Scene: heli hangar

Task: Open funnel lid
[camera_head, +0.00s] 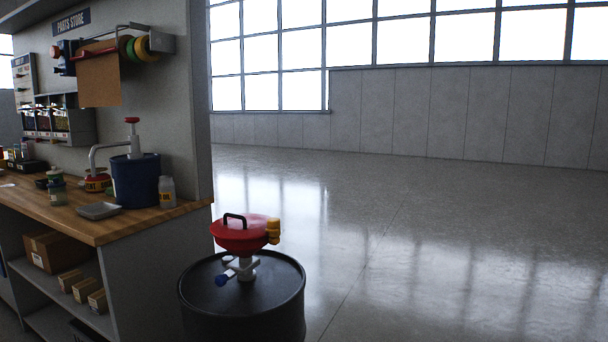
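A red funnel lid (240,236) with a black arched handle (234,216) on top sits on the funnel above a black drum (244,315) at the lower middle. The lid looks level and closed. A yellow part (273,231) sits at the lid's right side. Below the funnel is a pale neck with a blue-ended valve (223,279) pointing left. Neither of my grippers is in view, and nothing touches the lid.
A wooden workbench (150,222) on the left holds a blue pump bucket (136,180), a grey tray (99,211) and a small bottle (167,191). Boxes (54,250) lie on the shelf below. The floor (450,240) right of the drum is clear.

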